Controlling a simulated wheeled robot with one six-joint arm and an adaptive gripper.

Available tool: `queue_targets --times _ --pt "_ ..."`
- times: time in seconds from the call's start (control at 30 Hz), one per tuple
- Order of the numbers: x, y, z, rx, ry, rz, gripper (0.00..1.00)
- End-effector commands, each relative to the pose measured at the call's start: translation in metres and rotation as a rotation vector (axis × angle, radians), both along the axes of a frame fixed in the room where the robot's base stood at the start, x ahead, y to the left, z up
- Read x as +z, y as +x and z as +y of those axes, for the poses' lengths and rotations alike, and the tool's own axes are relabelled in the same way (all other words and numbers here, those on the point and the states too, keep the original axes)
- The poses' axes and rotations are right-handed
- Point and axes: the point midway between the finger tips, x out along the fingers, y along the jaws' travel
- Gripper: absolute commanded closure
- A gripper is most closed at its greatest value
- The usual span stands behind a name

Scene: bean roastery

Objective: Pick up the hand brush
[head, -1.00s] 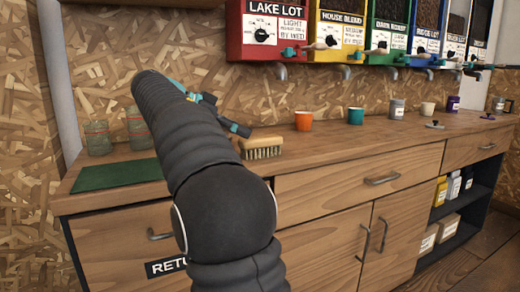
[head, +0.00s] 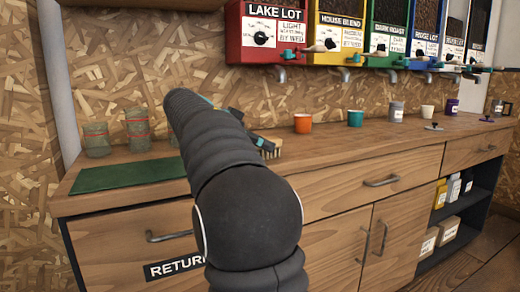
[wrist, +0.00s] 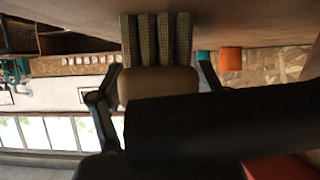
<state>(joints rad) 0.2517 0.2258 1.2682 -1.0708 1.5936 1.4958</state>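The hand brush, with a wooden back and pale bristles, lies on the wooden counter. In the head view its right end (head: 274,151) shows and the rest is hidden behind my gripper (head: 251,138). In the wrist view, which looks upside down, the brush (wrist: 158,42) is close, bristles at the top of the picture. My gripper's fingers (wrist: 160,78) stand on either side of it, open, with a small gap visible at the right finger. Contact at the left finger is hard to tell.
An orange cup (head: 303,123) and a teal cup (head: 355,118) stand to the right of the brush. A green mat (head: 125,176) and glass jars (head: 137,130) are to the left. Bean dispensers (head: 340,30) hang above the counter (head: 340,160).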

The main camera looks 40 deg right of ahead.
Motion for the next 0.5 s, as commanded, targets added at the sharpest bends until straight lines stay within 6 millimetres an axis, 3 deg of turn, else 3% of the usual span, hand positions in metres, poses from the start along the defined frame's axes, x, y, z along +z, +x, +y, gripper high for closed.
queue_targets --times 0.03,0.23,0.3,0.5 --pt "0.0 0.0001 0.0001 0.0 0.0 0.0 0.38" --pt "0.0001 0.0002 0.0003 0.0 0.0 0.0 0.88" --pt "0.0003 0.0001 0.0003 0.0 0.0 0.0 0.96" --pt "0.0006 0.0002 0.0003 0.0 0.0 0.0 0.96"
